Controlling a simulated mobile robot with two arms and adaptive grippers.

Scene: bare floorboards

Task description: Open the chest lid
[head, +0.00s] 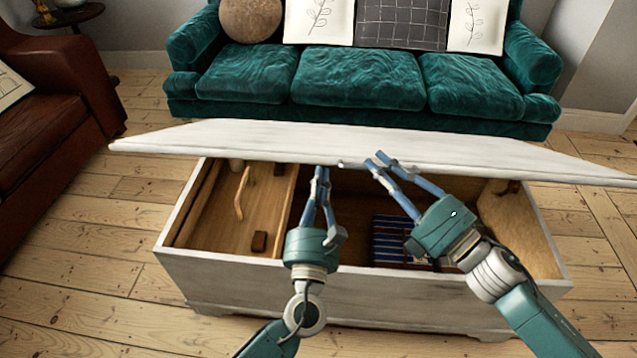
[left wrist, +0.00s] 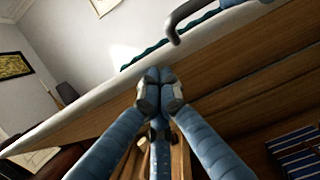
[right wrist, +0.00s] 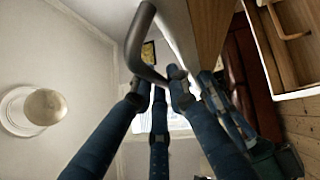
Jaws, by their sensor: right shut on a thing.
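The chest (head: 205,272) has a whitish body. Its white lid (head: 270,139) is raised, with the inside showing below its front edge. My right gripper (head: 377,162) is at the lid's front edge. In the right wrist view its fingers are shut on the dark bent lid handle (right wrist: 138,38), which also shows in the left wrist view (left wrist: 180,22). My left gripper (head: 321,172) is just below the lid edge, left of the right one. In the left wrist view (left wrist: 160,90) its fingertips are together with nothing seen between them.
Inside the chest are a wooden compartment on the left and a blue striped item (head: 390,238) on the right. A green sofa (head: 355,78) stands behind the chest. A brown leather chair (head: 60,110) is at the left. Floorboards are bare on both sides.

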